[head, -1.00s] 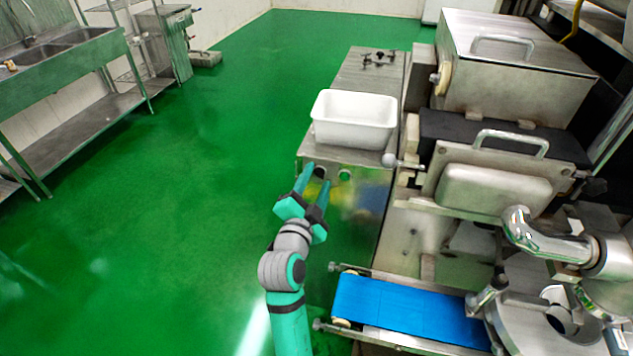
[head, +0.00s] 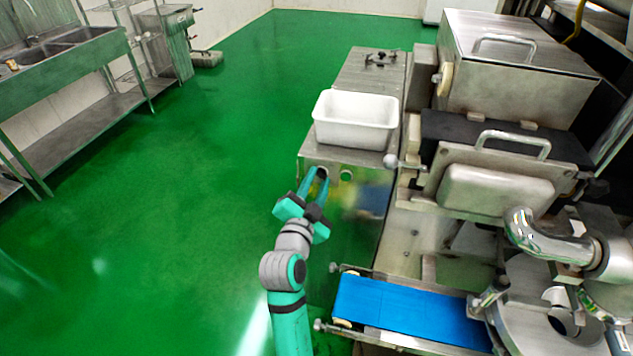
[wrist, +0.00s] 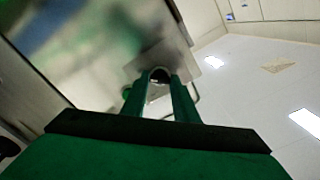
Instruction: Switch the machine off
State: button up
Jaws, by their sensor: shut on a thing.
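The machine's steel control cabinet (head: 345,225) stands in the middle of the head view. A dark round switch knob (head: 322,172) sits on its front face, partly hidden by my fingers. A green round button (head: 346,175) is just right of the knob. My gripper (head: 317,178) reaches up to the panel with its two teal fingers around the knob, shut on it. In the wrist view, the dark knob (wrist: 159,75) shows between the fingertips of my gripper (wrist: 160,90). I cannot tell which way the knob is turned.
A white tub (head: 355,120) stands on top of the cabinet, above the panel. A blue conveyor belt (head: 410,310) juts out at the lower right of my arm. The green floor (head: 180,210) to the left is clear. A steel sink bench (head: 75,75) stands far left.

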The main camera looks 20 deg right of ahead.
jog(key=n, duration=0.4)
jog(key=shift+r+n, duration=0.15)
jog(key=shift+n, duration=0.15)
jog(key=n, duration=0.3)
jog(key=shift+n, duration=0.3)
jog(key=n, duration=0.4)
jog(key=shift+a+r+n, duration=0.1)
jog(key=shift+n, duration=2)
jog(key=o, duration=0.8)
jog(key=shift+o, duration=1.3)
